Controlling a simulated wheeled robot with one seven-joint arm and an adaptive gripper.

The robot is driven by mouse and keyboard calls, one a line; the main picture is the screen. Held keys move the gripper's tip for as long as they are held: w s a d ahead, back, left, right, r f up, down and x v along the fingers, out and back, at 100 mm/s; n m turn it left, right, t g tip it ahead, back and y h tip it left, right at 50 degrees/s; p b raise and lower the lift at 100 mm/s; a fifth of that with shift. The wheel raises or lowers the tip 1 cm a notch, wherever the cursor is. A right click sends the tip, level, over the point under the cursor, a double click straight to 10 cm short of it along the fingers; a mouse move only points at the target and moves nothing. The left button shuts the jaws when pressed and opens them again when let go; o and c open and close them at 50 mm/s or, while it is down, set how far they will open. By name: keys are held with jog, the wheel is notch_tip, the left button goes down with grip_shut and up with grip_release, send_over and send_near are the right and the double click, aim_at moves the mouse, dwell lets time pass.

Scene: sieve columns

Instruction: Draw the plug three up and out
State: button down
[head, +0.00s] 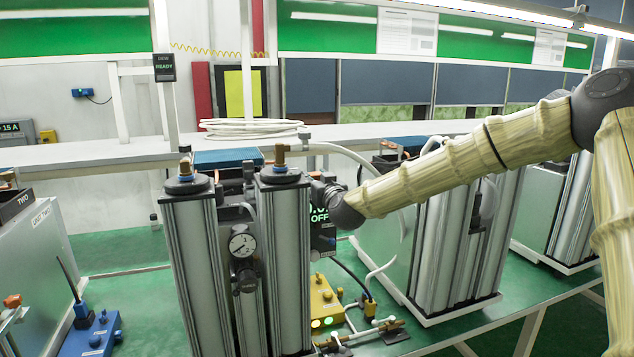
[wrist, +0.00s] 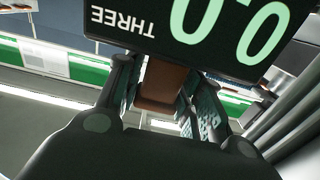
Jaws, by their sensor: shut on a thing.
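In the wrist view my gripper (wrist: 158,80) has its two dark fingers on either side of a brown block, which I take to be plug three (wrist: 160,88). The fingers are shut on it. A black display panel marked THREE (wrist: 225,30), with large green digits, hangs close by at the top of that view. In the head view my gripper (head: 328,190) is behind and right of the front right metal column, beside a display (head: 322,232) that reads OFF. The plug and fingertips are hidden there, so I cannot tell how far the plug is seated.
Two tall metal columns (head: 285,255) with brass tops and a pressure gauge (head: 243,243) stand close left of my gripper. A yellow box (head: 325,302) with lit green lights is below. Another sieve unit (head: 450,240) stands right, under my arm. A hose coil (head: 250,127) lies behind.

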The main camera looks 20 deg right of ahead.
aim_at(316, 173)
jog(key=shift+r, duration=1.75)
jog(key=shift+w+r, duration=0.1)
jog(key=c, duration=1.1)
grip_release()
jog(key=shift+d, duration=0.1)
jog(key=shift+s+f, duration=0.2)
jog(key=shift+s, duration=0.05)
jog(key=s, duration=1.1)
jog(key=shift+s+d, duration=0.2)
jog(key=shift+s, duration=0.15)
